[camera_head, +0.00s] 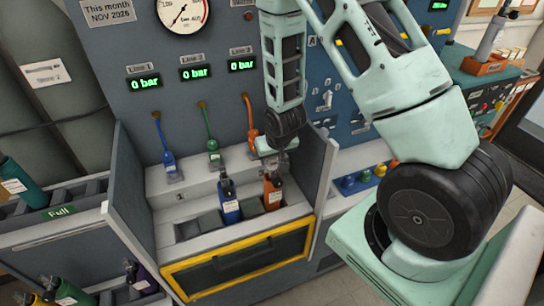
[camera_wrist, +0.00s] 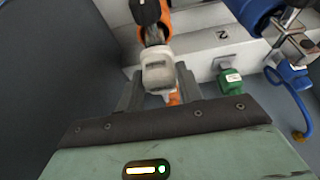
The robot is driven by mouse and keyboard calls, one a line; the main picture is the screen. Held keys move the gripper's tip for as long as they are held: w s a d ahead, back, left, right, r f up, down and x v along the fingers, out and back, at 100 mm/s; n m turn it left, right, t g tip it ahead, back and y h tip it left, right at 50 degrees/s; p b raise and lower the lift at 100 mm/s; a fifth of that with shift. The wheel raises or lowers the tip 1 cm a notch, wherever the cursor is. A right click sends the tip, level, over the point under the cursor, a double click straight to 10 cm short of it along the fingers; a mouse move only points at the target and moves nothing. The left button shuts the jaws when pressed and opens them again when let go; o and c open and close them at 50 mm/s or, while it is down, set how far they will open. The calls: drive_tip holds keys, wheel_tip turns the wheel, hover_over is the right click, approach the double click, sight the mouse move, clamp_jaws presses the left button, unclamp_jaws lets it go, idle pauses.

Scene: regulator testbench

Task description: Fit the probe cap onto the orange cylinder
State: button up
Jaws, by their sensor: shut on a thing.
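The orange cylinder (camera_head: 273,192) stands upright in the right part of the bench rack; its orange body and metal valve also show at the top of the wrist view (camera_wrist: 143,32). My gripper (camera_head: 274,149) is right above its valve. In the wrist view my gripper (camera_wrist: 160,82) is shut on the pale grey probe cap (camera_wrist: 158,73), with an orange part showing beneath. The cap is in line with the valve and very close to it. I cannot tell whether it is seated. In the head view my gripper hides most of the cap.
A blue cylinder (camera_head: 229,202) stands left of the orange one. Blue (camera_head: 172,170) and green (camera_head: 214,154) probe caps rest on the ledge behind, on hoses. A grey side wall (camera_head: 318,170) stands close to the right. The yellow-framed flap (camera_head: 240,265) is in front.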

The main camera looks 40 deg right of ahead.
drive_tip(key=shift+f, duration=0.3)
drive_tip(key=o, duration=1.1)
drive_tip(key=shift+r, duration=0.1)
drive_tip(key=v, duration=1.7)
drive_tip(key=shift+s+b, duration=0.2)
drive_tip(key=shift+b, duration=0.2)
drive_tip(key=shift+a, duration=0.1)
